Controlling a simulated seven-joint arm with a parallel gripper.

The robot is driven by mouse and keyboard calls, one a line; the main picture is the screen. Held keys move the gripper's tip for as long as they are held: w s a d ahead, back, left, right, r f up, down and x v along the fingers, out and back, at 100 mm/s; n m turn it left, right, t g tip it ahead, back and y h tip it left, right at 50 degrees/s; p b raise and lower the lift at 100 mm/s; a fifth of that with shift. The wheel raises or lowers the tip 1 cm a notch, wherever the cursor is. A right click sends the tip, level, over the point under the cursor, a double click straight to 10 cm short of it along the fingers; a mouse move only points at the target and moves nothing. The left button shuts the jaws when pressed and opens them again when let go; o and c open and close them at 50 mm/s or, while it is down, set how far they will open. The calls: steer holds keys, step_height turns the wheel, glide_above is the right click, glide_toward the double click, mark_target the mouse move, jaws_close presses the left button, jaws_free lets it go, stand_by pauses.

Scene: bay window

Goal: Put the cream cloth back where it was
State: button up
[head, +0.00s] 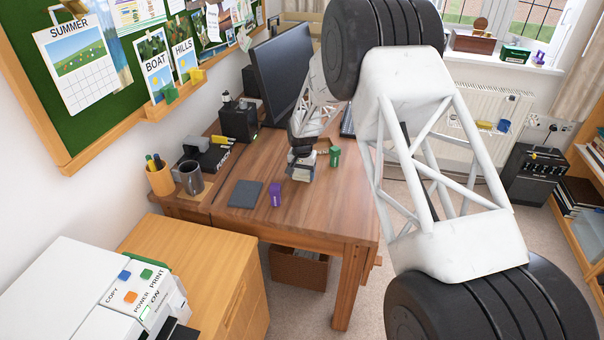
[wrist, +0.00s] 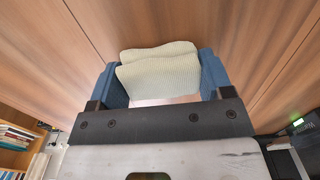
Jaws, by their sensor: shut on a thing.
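My gripper (head: 302,165) is low over the wooden desk (head: 320,208), pointing down, in the head view. In the wrist view my gripper (wrist: 163,80) has its two blue fingers on either side of the cream cloth (wrist: 158,68) and is shut on it. The cloth looks ribbed and folded, with two layers showing.
A purple container (head: 276,194) and a dark blue notebook (head: 245,194) lie left of my gripper; a green container (head: 334,157) stands close on its right. A grey mug (head: 189,178) and an orange pen pot (head: 160,179) stand further left. The desk's front right is bare.

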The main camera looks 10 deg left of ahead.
mark_target(302, 171)
steer(key=shift+f, duration=0.15)
steer(key=o, duration=1)
steer(key=shift+o, duration=0.2)
steer(key=shift+r, duration=0.2)
step_height(302, 171, up, 12)
steer(key=shift+d, duration=0.1)
stand_by(0.7)
